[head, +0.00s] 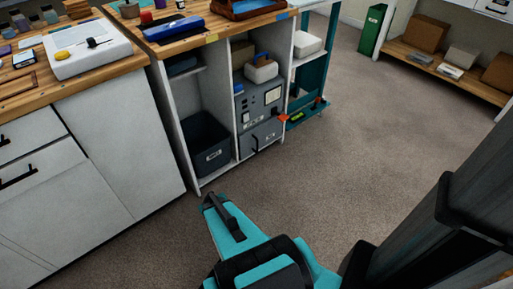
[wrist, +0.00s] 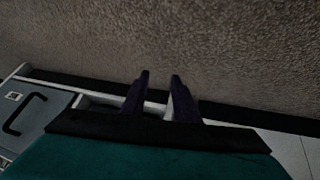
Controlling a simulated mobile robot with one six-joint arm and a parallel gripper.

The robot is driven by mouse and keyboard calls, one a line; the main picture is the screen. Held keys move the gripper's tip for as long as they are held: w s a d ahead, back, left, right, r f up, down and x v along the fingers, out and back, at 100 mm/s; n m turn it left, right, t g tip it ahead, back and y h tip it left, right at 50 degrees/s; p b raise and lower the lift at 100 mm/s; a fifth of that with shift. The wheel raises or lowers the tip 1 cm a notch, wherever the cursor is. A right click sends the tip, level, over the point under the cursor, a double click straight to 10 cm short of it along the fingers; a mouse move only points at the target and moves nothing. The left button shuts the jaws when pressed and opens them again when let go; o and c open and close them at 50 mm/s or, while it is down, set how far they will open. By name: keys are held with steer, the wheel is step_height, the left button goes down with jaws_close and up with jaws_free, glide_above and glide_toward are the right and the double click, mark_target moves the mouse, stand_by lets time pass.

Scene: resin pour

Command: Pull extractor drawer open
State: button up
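In the wrist view a grey front (wrist: 48,103) with a black bar handle (wrist: 25,115) shows at the left edge, likely this drawer. My gripper (head: 211,200) is low over the carpet, in front of and below the shelf unit, apart from the drawer. In the wrist view its two fingers (wrist: 160,77) are spread with nothing between them.
A dark bin (head: 205,143) sits in the bay left of the extractor. White cabinets (head: 110,140) stand at the left. A teal frame (head: 315,65) stands at the unit's right end, with an orange-red piece (head: 283,118) by the extractor. The carpet (head: 370,130) to the right is clear.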

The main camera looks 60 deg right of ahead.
steer(key=d+r+m+t+h+b, duration=0.25)
steer(key=d+t+h, duration=0.2)
steer(key=d, duration=1.65)
steer(key=s+d+r+n+t+b, duration=0.1)
steer(key=s+d+r+t, duration=0.2)
steer(key=s+d, duration=0.2)
steer(key=s+d+r+n+t+b, duration=0.1)
steer(key=s+d+r+t+b, duration=0.1)
steer(key=s+d, duration=0.3)
steer(key=s+r+t, duration=0.1)
steer(key=s, duration=0.2)
steer(key=shift+t, duration=0.35)
steer(key=shift+w+d+f, duration=0.1)
steer(key=shift+w+d, duration=0.05)
steer(key=b, duration=0.4)
glide_above(257, 151)
steer(key=shift+w+d, duration=0.2)
steer(key=shift+d, duration=0.1)
steer(key=shift+c, duration=0.3)
